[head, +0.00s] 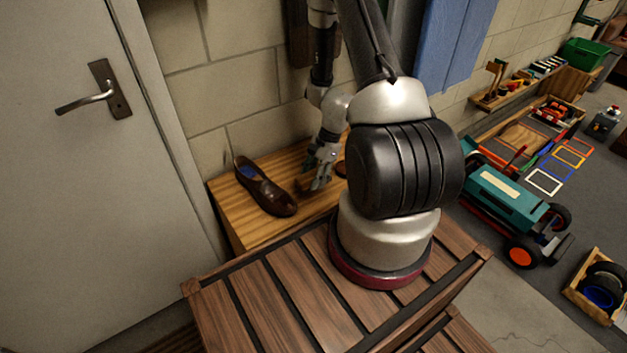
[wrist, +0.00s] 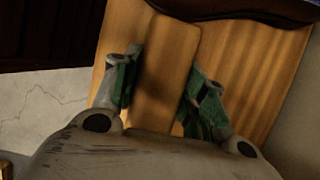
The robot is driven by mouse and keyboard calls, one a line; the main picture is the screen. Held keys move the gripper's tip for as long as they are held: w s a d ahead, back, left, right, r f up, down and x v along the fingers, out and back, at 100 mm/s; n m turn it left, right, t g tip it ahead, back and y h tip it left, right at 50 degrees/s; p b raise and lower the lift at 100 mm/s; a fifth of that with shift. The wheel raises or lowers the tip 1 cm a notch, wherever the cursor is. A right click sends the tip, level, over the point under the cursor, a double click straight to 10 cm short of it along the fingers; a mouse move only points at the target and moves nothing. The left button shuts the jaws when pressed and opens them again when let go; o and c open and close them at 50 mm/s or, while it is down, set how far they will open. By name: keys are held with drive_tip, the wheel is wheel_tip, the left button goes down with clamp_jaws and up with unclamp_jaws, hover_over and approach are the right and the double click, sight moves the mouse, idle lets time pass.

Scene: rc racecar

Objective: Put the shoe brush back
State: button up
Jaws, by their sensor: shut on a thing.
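My gripper (head: 320,178) points down over the light wooden bench (head: 240,226) by the wall. In the wrist view its green-padded fingers (wrist: 158,92) are shut on the sides of the shoe brush (wrist: 165,60), a long wooden block with rounded corners. In the head view only a small brown part of the brush (head: 305,186) shows beside the fingers. Its bristles are hidden. I cannot tell whether the brush touches the bench. A dark brown shoe (head: 262,188) lies on the bench left of my gripper; a dark shoe edge also shows at the top of the wrist view (wrist: 235,8).
A grey door (head: 75,180) stands at left and a block wall (head: 240,90) behind the bench. The teal racecar (head: 505,195), a tyre crate (head: 600,290) and coloured floor frames lie at right.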

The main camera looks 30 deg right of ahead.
drive_tip(key=shift+f, duration=0.8)
drive_tip(key=shift+f, duration=0.15)
drive_tip(key=o, duration=0.9)
